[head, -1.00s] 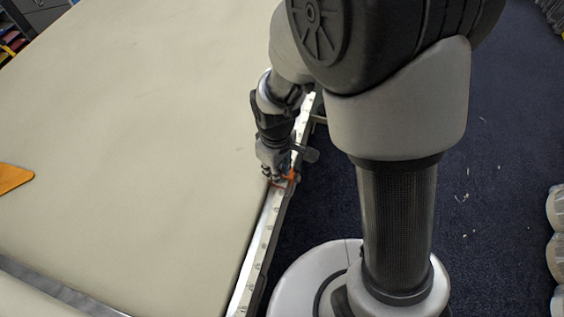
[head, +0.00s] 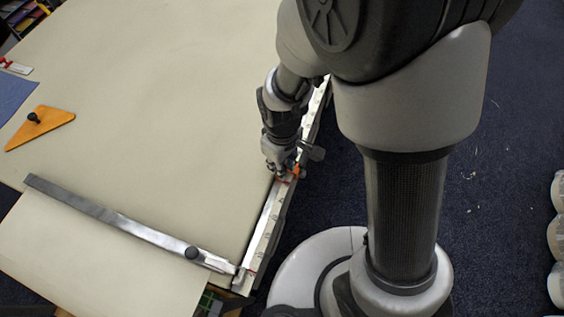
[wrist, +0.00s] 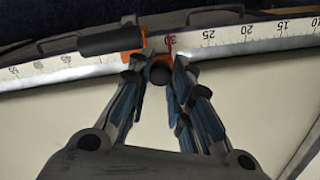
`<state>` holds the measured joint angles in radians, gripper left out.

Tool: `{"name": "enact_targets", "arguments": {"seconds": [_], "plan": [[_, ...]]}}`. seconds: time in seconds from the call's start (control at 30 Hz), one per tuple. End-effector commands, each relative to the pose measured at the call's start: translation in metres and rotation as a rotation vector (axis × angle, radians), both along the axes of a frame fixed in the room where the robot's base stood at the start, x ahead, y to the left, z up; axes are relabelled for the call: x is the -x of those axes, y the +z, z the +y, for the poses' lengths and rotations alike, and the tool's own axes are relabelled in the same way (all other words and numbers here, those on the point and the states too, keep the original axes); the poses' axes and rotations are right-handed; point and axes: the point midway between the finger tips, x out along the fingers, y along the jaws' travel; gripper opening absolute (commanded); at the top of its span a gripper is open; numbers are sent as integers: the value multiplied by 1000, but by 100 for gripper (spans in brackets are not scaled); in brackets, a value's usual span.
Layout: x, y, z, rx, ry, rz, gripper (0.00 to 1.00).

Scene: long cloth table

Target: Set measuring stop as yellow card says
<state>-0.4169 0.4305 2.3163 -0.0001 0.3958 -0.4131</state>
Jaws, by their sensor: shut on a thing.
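The measuring stop (head: 293,171) is a small orange piece on the white ruled rail (head: 262,238) along the table's right edge. In the wrist view the orange stop (wrist: 136,54) carries a black cylindrical handle (wrist: 110,40) and a round dark knob (wrist: 160,72). My gripper (wrist: 158,68) is shut on the stop at this knob. A red line (wrist: 169,44) stands on the scale beside the stop, near a partly hidden number that looks like 30. The scale reads 25, 20, 15 and 10 toward the right. No yellow card can be made out.
A metal straightedge (head: 130,225) with a black knob crosses the table's near end and meets the rail. An orange triangle (head: 38,126) and a blue cloth (head: 14,95) lie at the left. The middle of the table (head: 170,110) is clear. White rolls (head: 556,235) stand at the right.

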Motion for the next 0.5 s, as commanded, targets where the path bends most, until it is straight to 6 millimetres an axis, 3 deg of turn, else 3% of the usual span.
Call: {"name": "enact_targets", "arguments": {"seconds": [0.13,0.17,0.5], "plan": [[0,0,0,-1,0,-1,0],[0,0,0,-1,0,-1,20],[0,0,0,-1,0,-1,41]]}}
